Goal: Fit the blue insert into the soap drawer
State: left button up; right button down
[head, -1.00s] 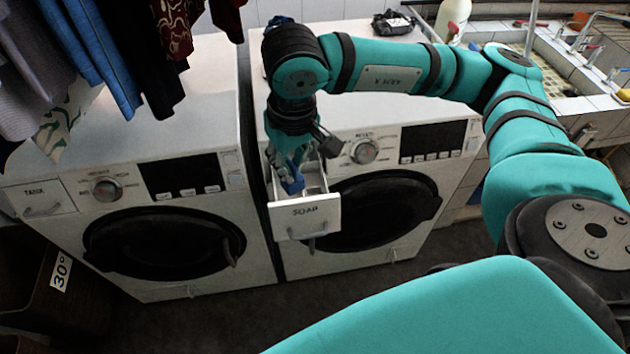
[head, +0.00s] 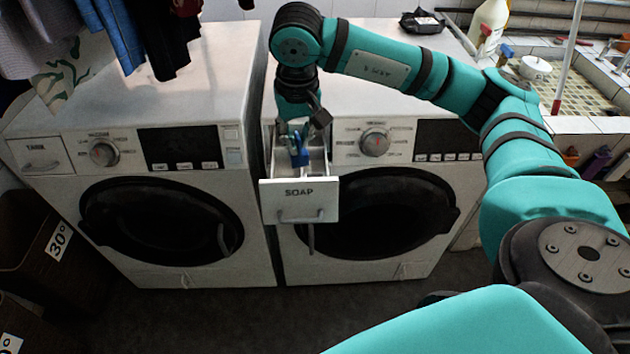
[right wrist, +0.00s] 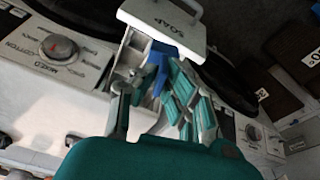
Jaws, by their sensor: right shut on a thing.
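The soap drawer (head: 326,188) is pulled out of the right-hand washing machine, with its SOAP front facing me; it also shows at the top of the right wrist view (right wrist: 185,22). My right gripper (head: 297,150) points down over the open drawer. It is shut on the blue insert (head: 299,157), which shows between its fingers in the right wrist view (right wrist: 160,75). The insert is at the drawer's opening; I cannot tell whether it touches the compartment walls or floor. The fingers hide part of it. My left gripper is not in view.
A second washing machine (head: 120,190) stands at the left, its TANK drawer (head: 40,155) closed. Clothes hang above it. A black packet (head: 422,22) lies on the right machine's top. The tiled sink (head: 570,80), with a bottle (head: 488,28) beside it, is at the right.

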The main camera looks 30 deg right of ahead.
jog(key=w+d+r+m, duration=0.1)
jog(key=w+d+m, duration=0.15)
jog(key=d, duration=0.25)
jog(key=f, duration=1)
jog(key=w+d+f+p, duration=0.1)
jog(key=f, duration=0.4)
jog(key=shift+d+f, duration=0.1)
jog(key=shift+f, duration=0.25)
jog(key=shift+f, duration=0.15)
jog(key=shift+f+b, duration=0.1)
jog(key=shift+b, duration=0.2)
jog(key=c, duration=1.7)
grip_release()
